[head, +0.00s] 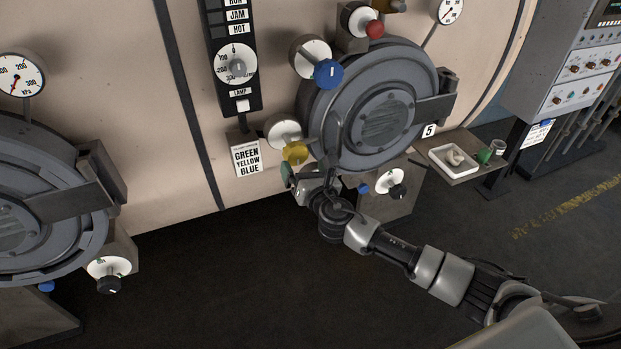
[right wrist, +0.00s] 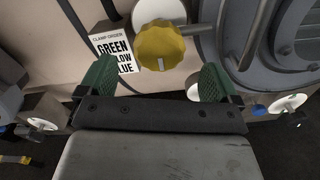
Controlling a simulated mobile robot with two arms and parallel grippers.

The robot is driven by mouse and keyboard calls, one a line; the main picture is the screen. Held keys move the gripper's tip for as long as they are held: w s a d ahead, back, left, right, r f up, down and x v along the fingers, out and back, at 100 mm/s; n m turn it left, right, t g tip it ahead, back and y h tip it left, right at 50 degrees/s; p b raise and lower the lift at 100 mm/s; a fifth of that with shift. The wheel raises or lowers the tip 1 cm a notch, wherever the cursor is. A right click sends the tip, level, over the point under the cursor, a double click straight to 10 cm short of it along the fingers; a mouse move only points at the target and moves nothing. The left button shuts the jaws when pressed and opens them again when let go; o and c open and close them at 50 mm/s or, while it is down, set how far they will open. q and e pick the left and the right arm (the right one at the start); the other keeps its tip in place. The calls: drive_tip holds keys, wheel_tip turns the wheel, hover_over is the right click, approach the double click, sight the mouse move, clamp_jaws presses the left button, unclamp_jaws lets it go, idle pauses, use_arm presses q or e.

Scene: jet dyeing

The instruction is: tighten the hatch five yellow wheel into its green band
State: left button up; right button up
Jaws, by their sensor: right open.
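The yellow wheel (head: 295,152) sits at the lower left of the round grey hatch (head: 375,110) marked 5. Its pale round dial (head: 283,131) is just behind it, and any green band is too small to make out. In the right wrist view the yellow wheel (right wrist: 160,44) shows a white mark at its lower edge. My right gripper (head: 288,174) is just below the wheel. In the right wrist view its green fingertips (right wrist: 157,82) are wide apart, one on each side below the wheel, with nothing between them. My left gripper is not in view.
A blue wheel (head: 329,73) and a red knob (head: 375,29) sit higher on the hatch rim. A black knob (head: 398,191) is below the hatch. A sign (head: 246,158) reads GREEN YELLOW BLUE. A shelf with a white tray (head: 453,160) is at right. The floor in front is clear.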

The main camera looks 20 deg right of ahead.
drive_tip(key=shift+s+b, duration=0.3)
drive_tip(key=shift+s, duration=1.5)
drive_tip(key=s+d+f+m+g+h+b, duration=0.1)
drive_tip(key=s+d+f+m+g+b, duration=0.3)
drive_tip(key=f, duration=1)
drive_tip(key=s+f+m+g, duration=0.2)
drive_tip(key=s+f+m, duration=0.35)
drive_tip(key=f, duration=0.75)
drive_tip(key=s+d+f+m+g+h+b, duration=0.15)
drive_tip(key=s+f+m+g+b, duration=0.35)
drive_tip(key=f, duration=0.9)
drive_tip(key=s+f+m+g+b, duration=0.1)
drive_tip(key=s+f+m, duration=0.4)
drive_tip(key=s, duration=0.7)
drive_tip(key=s+a+f+m+g+y+b, duration=0.1)
drive_tip(key=s+f+m+g, duration=0.2)
drive_tip(key=s+f+m, duration=0.3)
drive_tip(key=s+a+f+m+g+y+b, duration=0.1)
drive_tip(key=s+f+m, duration=0.4)
drive_tip(key=s+f, duration=0.6)
drive_tip(key=s+g, duration=0.1)
drive_tip(key=s, duration=0.6)
drive_tip(key=shift+f, duration=0.25)
drive_tip(key=shift+m, duration=0.25)
